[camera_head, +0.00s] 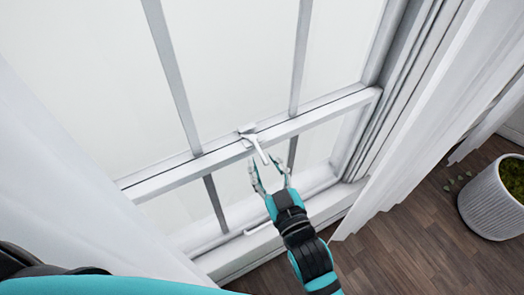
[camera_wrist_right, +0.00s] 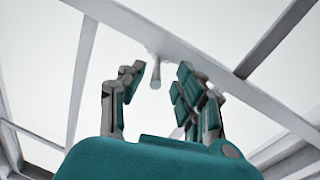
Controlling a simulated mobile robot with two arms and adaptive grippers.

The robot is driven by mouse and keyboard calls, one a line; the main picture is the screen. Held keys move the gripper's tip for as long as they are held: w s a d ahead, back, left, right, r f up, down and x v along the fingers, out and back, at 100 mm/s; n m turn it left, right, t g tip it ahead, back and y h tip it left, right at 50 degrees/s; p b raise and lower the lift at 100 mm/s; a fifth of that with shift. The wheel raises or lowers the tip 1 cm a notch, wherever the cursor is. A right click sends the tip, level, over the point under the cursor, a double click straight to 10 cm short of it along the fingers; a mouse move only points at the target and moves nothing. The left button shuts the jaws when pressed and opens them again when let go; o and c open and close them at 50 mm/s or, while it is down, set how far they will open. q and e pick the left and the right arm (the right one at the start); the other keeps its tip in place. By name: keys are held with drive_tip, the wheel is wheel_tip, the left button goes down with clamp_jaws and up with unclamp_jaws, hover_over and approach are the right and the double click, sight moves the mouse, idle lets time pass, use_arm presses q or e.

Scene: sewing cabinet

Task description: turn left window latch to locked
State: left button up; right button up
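The window latch (camera_head: 254,139) is a small white lever on the middle rail of the window. Its handle sticks out from the rail towards me in the head view. In the right wrist view the latch handle (camera_wrist_right: 155,73) hangs below the rail, between the two fingers in the picture. My right gripper (camera_head: 268,167) is open just below the latch, fingers pointing up at it. In the wrist view its fingers (camera_wrist_right: 157,82) stand apart on either side of the handle; I cannot tell whether either touches it. My left gripper is not in view.
The white window frame (camera_head: 345,106) stands around the latch, with a sill (camera_head: 240,259) below. White curtains hang at the left (camera_head: 70,170) and right (camera_head: 425,140). A ribbed white planter (camera_head: 487,207) stands on the wooden floor (camera_head: 420,238) at the right.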

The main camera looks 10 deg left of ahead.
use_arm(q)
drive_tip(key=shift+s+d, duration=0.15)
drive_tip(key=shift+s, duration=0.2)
use_arm(e)
drive_tip(key=v, duration=0.9)
drive_tip(key=shift+r, duration=0.2)
